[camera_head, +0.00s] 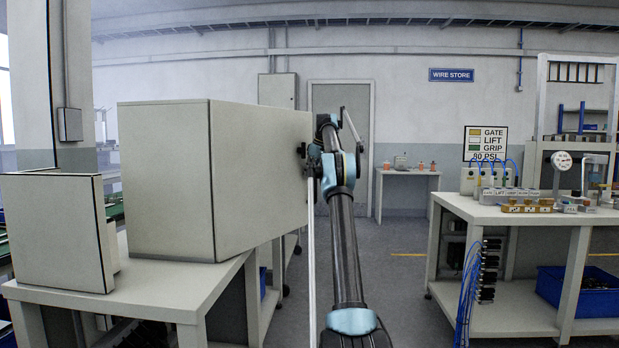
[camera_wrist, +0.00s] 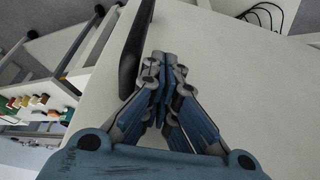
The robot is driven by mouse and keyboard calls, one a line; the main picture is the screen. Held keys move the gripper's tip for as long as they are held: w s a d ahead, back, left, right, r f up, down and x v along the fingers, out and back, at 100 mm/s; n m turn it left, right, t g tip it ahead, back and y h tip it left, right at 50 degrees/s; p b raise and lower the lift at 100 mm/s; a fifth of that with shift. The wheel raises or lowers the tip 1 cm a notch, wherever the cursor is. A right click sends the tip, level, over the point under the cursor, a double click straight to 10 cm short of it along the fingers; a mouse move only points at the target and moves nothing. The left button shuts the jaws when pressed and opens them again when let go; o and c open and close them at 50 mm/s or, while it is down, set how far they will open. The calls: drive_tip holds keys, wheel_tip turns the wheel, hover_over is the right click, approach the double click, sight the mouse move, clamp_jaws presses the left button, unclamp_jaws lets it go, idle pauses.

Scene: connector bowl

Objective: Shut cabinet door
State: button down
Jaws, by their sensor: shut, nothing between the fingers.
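A pale grey cabinet (camera_head: 165,180) stands on the white table at the left in the head view. In the wrist view a broad pale panel (camera_wrist: 225,75) fills the middle, with a long dark handle (camera_wrist: 131,50) along its left part. I cannot tell how far the door stands from its frame. My gripper (camera_wrist: 162,62) is shut and empty, its fingertips close to the right of the handle; contact is unclear. In the head view my gripper (camera_head: 305,158) is at the far right edge of the cabinet's right face, partly hidden by my wrist.
A thin white upright strip (camera_head: 311,260) shows beside my arm. A workbench (camera_head: 500,212) with fittings and blue hoses stands at the right. Open floor (camera_head: 400,275) lies between.

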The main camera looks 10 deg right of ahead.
drive_tip(key=shift+w, duration=0.15)
drive_tip(key=shift+d, duration=0.25)
drive_tip(key=s+d+f+m+t+y, duration=0.1)
drive_tip(key=s+d+m+t+y, duration=0.1)
drive_tip(key=s+d+t+y, duration=0.8)
drive_tip(key=w+a+t+h, duration=0.1)
drive_tip(key=w+a+h, duration=0.1)
drive_tip(key=w+a, duration=0.3)
drive_tip(key=w, duration=0.2)
drive_tip(key=shift+w+f+t+h, duration=0.15)
drive_tip(key=shift+w+t+h, duration=0.25)
idle(2.2)
drive_tip(key=shift+w, duration=0.1)
